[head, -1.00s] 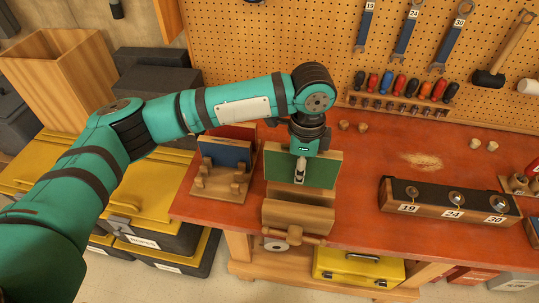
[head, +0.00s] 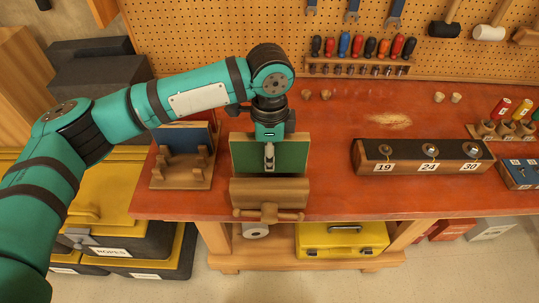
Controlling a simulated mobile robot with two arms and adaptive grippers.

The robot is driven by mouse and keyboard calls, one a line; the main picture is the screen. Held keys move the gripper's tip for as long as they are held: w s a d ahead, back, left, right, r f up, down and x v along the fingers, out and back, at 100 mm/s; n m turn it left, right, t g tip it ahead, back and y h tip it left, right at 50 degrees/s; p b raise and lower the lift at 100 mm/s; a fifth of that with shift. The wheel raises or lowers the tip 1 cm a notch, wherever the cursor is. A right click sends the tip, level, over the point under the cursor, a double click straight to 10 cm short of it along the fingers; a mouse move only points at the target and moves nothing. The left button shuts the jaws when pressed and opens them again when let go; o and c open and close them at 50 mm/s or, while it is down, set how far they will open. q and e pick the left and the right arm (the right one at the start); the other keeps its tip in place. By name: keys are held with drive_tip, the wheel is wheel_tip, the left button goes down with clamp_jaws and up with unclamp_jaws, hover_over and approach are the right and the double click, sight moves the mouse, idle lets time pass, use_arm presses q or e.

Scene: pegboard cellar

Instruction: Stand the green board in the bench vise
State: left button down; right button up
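The green board (head: 292,154) stands upright at the bench's front edge, at the wooden bench vise (head: 269,191). The vise's front jaw stands just in front of the board's lower edge, so I cannot tell how deep the board sits or whether the jaws touch it. The vise's wooden handle (head: 268,213) hangs in front. My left gripper (head: 269,160) points down over the middle of the board's top edge, with one finger on its front face. The other finger is hidden behind the board; the gripper appears shut on it. My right gripper is not in view.
A wooden rack (head: 181,184) with a blue board (head: 186,136) stands left of the vise. A socket block (head: 405,157) labelled 19, 24, 30 lies to the right. Between them the red bench top (head: 330,190) is clear. A yellow toolbox (head: 342,240) sits below.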

use_arm(q)
drive_tip(key=shift+a, duration=0.1)
drive_tip(key=shift+f, duration=0.15)
idle(0.4)
drive_tip(key=shift+f, duration=1.4)
drive_tip(key=shift+f, duration=0.1)
drive_tip(key=c, duration=1)
unclamp_jaws()
drive_tip(key=shift+s, duration=0.1)
